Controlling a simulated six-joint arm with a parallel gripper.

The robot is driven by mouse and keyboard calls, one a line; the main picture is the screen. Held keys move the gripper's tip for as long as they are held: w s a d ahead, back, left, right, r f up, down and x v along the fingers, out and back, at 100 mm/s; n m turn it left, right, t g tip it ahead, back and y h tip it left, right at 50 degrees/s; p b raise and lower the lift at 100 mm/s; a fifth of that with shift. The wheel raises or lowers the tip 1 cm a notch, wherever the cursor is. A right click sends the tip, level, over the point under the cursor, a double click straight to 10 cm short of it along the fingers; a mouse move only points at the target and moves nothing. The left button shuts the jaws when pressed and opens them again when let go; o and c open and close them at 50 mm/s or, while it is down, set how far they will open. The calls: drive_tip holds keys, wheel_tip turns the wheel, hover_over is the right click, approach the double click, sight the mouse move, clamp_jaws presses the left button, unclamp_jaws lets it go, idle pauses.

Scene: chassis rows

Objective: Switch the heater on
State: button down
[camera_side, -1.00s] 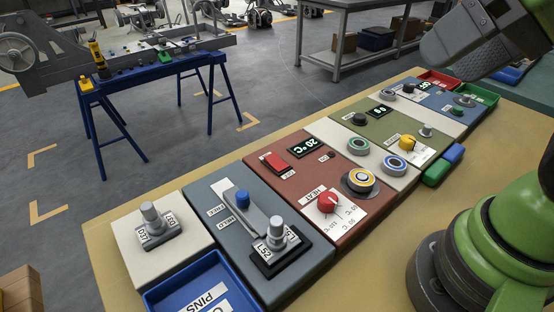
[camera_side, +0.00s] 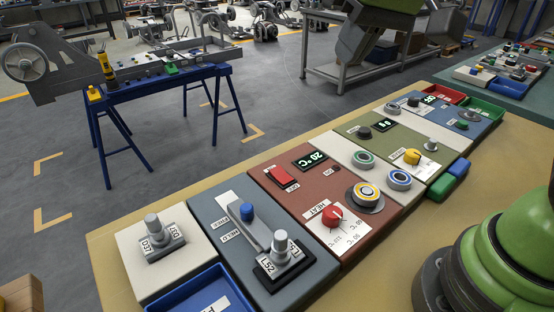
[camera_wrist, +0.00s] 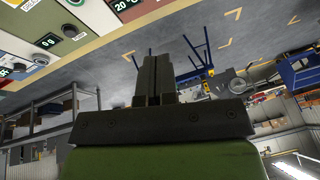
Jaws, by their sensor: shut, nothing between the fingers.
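The heater panel (camera_side: 300,190) is red-brown and sits in the middle of the row in the side view. It has a red rocker switch (camera_side: 282,177), a lit display (camera_side: 311,160) reading 20 °C, a small dark lamp (camera_side: 337,169) and a red HEAT knob (camera_side: 332,215) on a white scale. Which way the rocker is tipped I cannot tell. The display also shows at the top edge of the wrist view (camera_wrist: 124,5). My gripper (camera_wrist: 153,62) is shut and empty in the wrist view, away from the panel. Its fingertips are out of the side view.
Blue (camera_side: 205,290), red (camera_side: 445,92) and green (camera_side: 482,108) trays flank the row.

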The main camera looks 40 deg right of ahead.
drive_tip(key=w+a+f+n+g, duration=0.1)
drive_tip(key=w+f, duration=0.4)
drive_tip(key=w, duration=0.2)
drive_tip(key=n+g+h, duration=0.1)
drive_tip(key=g, duration=0.1)
hover_over(276, 168)
drive_tip(key=s, duration=0.2)
wheel_tip(276, 168, down, 7)
drive_tip(key=shift+s+r, duration=0.15)
drive_tip(key=f, duration=0.4)
drive_tip(key=w+f, duration=0.1)
drive_tip(key=f, duration=0.4)
drive_tip(key=w+f, duration=0.1)
drive_tip(key=f, duration=0.4)
